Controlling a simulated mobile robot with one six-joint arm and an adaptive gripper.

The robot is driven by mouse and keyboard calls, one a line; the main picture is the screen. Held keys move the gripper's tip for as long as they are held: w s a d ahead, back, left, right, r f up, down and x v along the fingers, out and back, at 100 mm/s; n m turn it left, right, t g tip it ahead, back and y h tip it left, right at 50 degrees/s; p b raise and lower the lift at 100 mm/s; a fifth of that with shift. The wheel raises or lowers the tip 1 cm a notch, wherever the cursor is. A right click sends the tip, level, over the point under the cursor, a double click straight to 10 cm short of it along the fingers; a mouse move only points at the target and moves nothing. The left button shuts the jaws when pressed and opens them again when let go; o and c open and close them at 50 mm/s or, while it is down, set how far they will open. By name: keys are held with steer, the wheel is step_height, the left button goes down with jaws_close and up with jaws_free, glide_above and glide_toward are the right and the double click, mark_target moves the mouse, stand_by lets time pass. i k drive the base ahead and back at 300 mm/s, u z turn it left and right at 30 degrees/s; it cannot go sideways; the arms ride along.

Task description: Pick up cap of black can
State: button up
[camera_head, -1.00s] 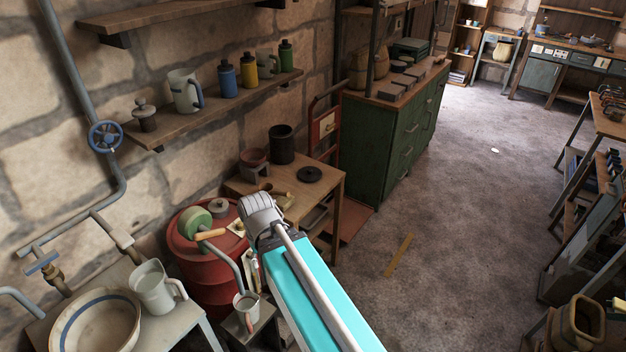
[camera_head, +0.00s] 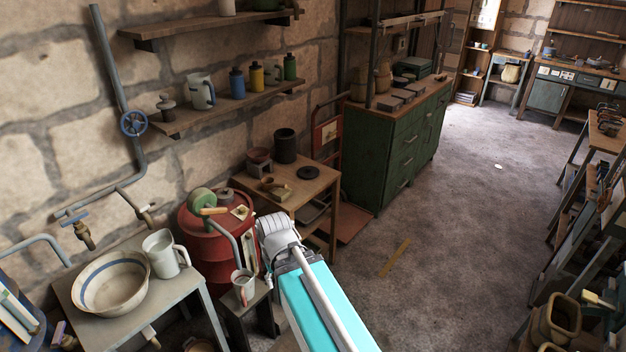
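The black can (camera_head: 285,146) stands upright on the small wooden table by the stone wall. It looks open at the top. A flat, round black disc (camera_head: 309,172), which looks like its cap, lies on the same table to the right and in front of the can. My arm, with a cyan link and a grey joint, reaches up from the bottom of the view and ends in front of the table, apart from the can and disc. I cannot make out gripper fingers.
A mug (camera_head: 243,284) sits on a low stand nearby.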

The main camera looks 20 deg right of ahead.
mark_target(306, 172)
steer(key=k, duration=0.1)
steer(key=z, duration=1.8)
steer(key=i, duration=2.45)
steer(key=u, duration=0.05)
